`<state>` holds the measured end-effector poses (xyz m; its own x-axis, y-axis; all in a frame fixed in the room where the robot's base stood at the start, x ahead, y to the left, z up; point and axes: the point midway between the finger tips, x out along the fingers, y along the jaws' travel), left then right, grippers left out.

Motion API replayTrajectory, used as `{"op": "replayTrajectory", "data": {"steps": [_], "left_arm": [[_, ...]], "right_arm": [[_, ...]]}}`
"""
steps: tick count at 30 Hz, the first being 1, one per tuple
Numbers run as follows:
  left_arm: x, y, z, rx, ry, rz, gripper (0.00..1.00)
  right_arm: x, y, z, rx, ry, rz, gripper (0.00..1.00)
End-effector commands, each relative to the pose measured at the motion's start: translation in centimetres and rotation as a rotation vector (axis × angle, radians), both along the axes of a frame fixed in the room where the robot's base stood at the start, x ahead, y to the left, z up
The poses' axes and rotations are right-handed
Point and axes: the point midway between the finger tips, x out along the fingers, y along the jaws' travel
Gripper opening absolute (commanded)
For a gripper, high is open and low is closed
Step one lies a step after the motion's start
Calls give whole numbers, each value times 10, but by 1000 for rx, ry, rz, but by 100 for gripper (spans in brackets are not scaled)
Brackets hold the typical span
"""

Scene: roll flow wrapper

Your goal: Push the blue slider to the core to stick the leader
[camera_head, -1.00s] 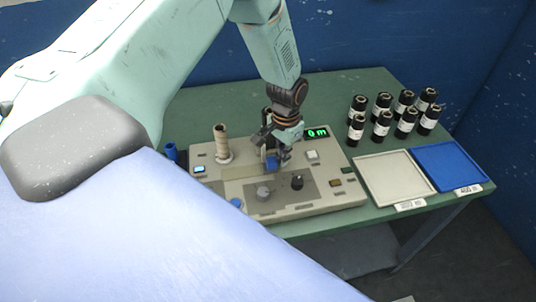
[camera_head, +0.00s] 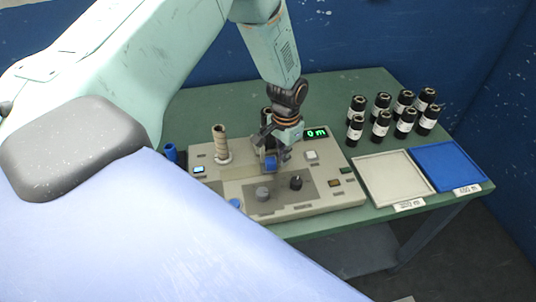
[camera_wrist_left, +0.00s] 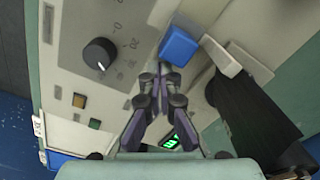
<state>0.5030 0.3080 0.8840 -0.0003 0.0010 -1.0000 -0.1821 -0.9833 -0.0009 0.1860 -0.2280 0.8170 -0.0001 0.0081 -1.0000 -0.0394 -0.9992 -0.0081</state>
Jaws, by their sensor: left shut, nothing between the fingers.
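The blue slider (camera_head: 270,163) sits on the beige wrapper panel (camera_head: 320,199). In the left wrist view the blue slider (camera_wrist_left: 179,46) is just beyond my fingertips, close to them; whether they touch I cannot tell. My left gripper (camera_head: 281,158) is shut and empty, low over the panel beside the slider; its fingers (camera_wrist_left: 160,78) also show in the wrist view. A tan core (camera_head: 220,143) stands upright on a post at the panel's left. The leader cannot be made out. My right gripper is out of view.
A green display (camera_head: 317,133) reads 0 m. Several black rolls (camera_head: 381,124) stand at the back right. A white tray (camera_head: 409,203) and a blue tray (camera_head: 466,183) lie at the right.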

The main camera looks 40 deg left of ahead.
Motion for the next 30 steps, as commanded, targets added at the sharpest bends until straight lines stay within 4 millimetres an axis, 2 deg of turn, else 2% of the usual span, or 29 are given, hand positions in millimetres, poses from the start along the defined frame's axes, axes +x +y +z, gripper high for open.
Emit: {"op": "replayTrajectory", "data": {"steps": [8,30], "left_arm": [[-1,0,0,0,0,0,0],[-29,25,2,-1,2,1,0]], "right_arm": [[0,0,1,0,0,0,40],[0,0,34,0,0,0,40]]}}
